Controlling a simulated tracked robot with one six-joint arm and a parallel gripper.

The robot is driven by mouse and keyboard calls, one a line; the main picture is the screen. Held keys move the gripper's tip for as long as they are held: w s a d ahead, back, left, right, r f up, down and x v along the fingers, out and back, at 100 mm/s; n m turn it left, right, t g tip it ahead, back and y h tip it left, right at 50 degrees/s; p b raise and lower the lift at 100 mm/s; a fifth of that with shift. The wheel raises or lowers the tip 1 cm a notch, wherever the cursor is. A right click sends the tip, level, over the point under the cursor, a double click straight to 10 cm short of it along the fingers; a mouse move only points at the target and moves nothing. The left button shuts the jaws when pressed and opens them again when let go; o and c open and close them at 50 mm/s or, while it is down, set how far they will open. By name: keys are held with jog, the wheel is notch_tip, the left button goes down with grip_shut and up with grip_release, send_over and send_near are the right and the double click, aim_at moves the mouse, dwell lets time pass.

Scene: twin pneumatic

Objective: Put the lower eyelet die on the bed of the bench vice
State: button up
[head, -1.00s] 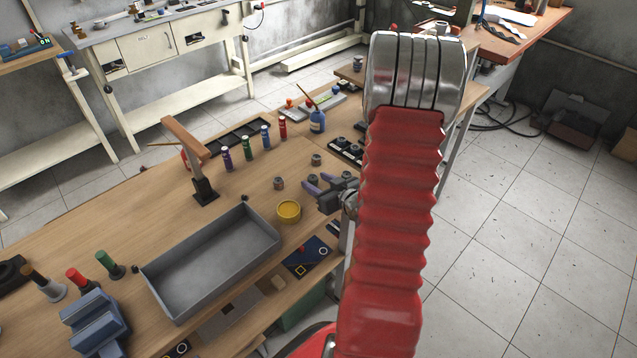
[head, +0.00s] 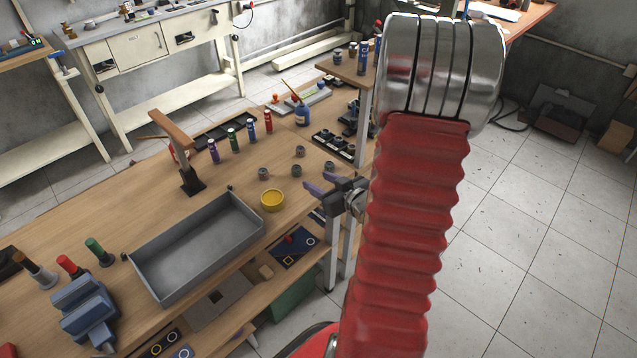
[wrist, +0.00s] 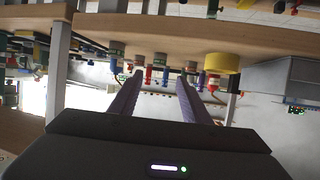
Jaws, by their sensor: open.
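Several small grey cylindrical dies stand on the bench, among them a near one (head: 297,170), a left one (head: 263,174) and a far one (head: 300,151). I cannot tell which is the lower eyelet die. The blue bench vice (head: 85,312) is at the bench's near left; I see nothing on it. My gripper (head: 314,183), with purple fingers, is open and empty at the bench's right edge, just right of the dies. In the wrist view, which is upside down, the dies (wrist: 160,59) appear beyond the open fingertips (wrist: 160,78).
A yellow round tub (head: 272,200) stands close left of my gripper. A large grey tray (head: 197,250) lies between it and the vice. A hammer-like stand (head: 180,150), coloured bottles (head: 233,140) and a black rack (head: 333,146) stand farther back. Bare wood lies behind the tray.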

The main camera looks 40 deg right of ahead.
dwell(0.6)
jog(key=w+a+r+g+h, duration=0.15)
jog(key=a+r+g, duration=0.25)
jog(key=a+r, duration=0.75)
jog(key=s+a+r+g+y, duration=0.1)
jog(key=s+a+r, duration=0.2)
jog(key=s+a, duration=0.4)
jog(key=s+a+r+n+g+y, duration=0.1)
jog(key=s+a+r, duration=0.3)
jog(key=s+a, duration=0.4)
jog(key=a+g+y, duration=0.1)
jog(key=a, duration=0.2)
jog(key=shift+s+a+r+n+g, duration=0.15)
jog(key=shift+s+r+n+g, duration=0.1)
jog(key=shift+r+n+g, duration=0.05)
jog(key=shift+c, duration=0.3)
